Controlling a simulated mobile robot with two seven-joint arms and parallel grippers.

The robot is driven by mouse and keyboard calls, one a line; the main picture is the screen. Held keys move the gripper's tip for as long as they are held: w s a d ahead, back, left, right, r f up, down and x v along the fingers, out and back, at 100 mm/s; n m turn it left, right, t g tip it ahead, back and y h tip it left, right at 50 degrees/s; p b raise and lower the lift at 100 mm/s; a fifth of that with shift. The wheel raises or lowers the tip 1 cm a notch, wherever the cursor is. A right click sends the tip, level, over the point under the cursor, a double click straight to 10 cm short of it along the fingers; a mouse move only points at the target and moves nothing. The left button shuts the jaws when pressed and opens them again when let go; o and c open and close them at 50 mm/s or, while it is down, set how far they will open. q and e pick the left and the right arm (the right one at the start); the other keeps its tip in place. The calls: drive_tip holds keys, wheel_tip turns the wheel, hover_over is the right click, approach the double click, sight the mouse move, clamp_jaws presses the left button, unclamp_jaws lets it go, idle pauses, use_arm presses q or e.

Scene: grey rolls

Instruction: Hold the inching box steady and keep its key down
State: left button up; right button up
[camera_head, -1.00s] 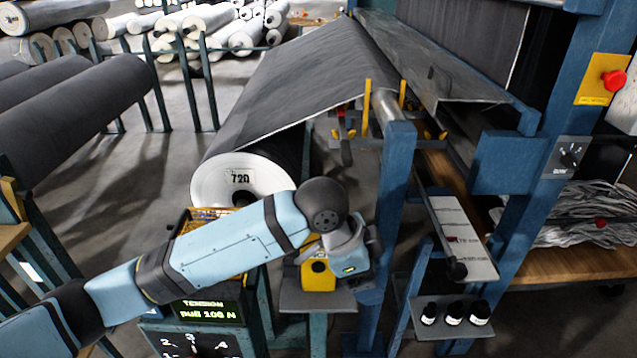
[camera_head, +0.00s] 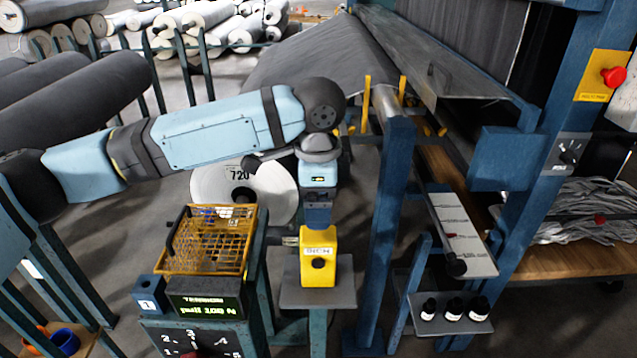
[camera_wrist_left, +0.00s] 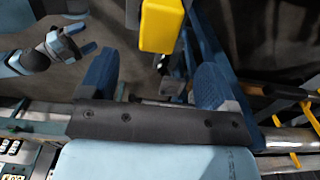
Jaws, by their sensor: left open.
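The inching box (camera_head: 318,268) is yellow with a white label and a round dark key on its front. It stands upright on a small grey shelf (camera_head: 345,296). My left gripper (camera_head: 318,218) points down just above the box, open and empty. In the left wrist view, its two blue fingers (camera_wrist_left: 157,80) are spread wide, and the yellow box (camera_wrist_left: 161,24) shows beyond them toward the top. I cannot tell whether a finger touches the box. Part of a light blue arm with a small gripper (camera_wrist_left: 75,42), likely my right, shows at that view's upper left.
A yellow wire basket (camera_head: 208,240) and a tension display (camera_head: 205,303) stand left of the box. A blue post (camera_head: 388,220) rises close on its right. The white roll end (camera_head: 225,192) is behind. Small black bottles (camera_head: 454,311) sit on a lower right shelf.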

sight(318, 234)
use_arm(q)
wheel_tip(318, 234, down, 8)
drive_tip(key=shift+f, duration=0.15)
idle(0.3)
drive_tip(key=c, duration=1.2)
use_arm(e)
clamp_jaws()
idle(1.0)
